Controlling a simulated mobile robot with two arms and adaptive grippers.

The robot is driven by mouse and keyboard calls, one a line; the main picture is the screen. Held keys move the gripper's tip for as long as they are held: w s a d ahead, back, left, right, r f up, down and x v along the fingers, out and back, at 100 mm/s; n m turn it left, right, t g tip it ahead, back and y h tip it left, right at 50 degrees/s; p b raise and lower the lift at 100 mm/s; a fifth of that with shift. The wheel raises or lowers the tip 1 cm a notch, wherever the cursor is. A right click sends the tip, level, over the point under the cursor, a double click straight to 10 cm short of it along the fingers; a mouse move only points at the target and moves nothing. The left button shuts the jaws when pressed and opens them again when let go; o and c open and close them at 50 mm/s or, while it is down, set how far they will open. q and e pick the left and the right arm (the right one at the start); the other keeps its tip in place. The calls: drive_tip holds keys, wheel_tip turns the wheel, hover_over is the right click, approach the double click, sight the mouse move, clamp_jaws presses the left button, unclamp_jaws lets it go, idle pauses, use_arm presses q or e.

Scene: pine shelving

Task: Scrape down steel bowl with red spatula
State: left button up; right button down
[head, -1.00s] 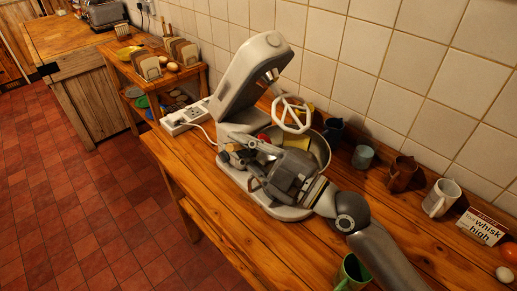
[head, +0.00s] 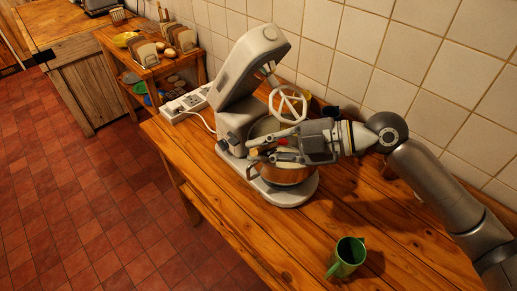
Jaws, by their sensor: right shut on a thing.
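The steel bowl (head: 288,176) sits on the base of the grey stand mixer (head: 246,72), under its tilted-up head and white beater (head: 289,104). Its lower side reflects the orange wood. My right gripper (head: 262,150) reaches in from the right across the bowl's near side, fingers pointing left. It is shut on the red spatula (head: 283,141), of which only a small red part shows between the fingers and the bowl's inside. The gripper hides much of the bowl's rim and opening, so I cannot tell whether the spatula touches the wall. My left gripper is out of view.
A green mug (head: 347,257) stands at the front of the wooden counter. A white socket strip (head: 186,104) with a cable lies left of the mixer.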

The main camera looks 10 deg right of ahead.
drive_tip(key=w+d+f+b, duration=0.1)
drive_tip(key=w+b, duration=0.1)
drive_tip(key=w+d+f+b, duration=0.1)
drive_tip(key=w+d+f, duration=0.1)
drive_tip(key=w+d+f+b, duration=0.1)
drive_tip(key=w+b, duration=0.1)
drive_tip(key=shift+w+d+f+b, duration=0.1)
drive_tip(key=shift+d+f+b, duration=0.15)
drive_tip(key=shift+d+b, duration=0.1)
drive_tip(key=shift+w+d+f+b, duration=0.2)
drive_tip(key=shift+w+d+b, duration=0.2)
drive_tip(key=shift+w+b, duration=0.15)
drive_tip(key=shift+w+d+b, duration=0.45)
drive_tip(key=shift+w+d, duration=0.05)
drive_tip(key=shift+w, duration=0.15)
idle(1.6)
drive_tip(key=shift+f+b, duration=0.6)
drive_tip(key=shift+b, duration=0.35)
idle(0.9)
drive_tip(key=shift+s+r, duration=0.1)
idle(0.7)
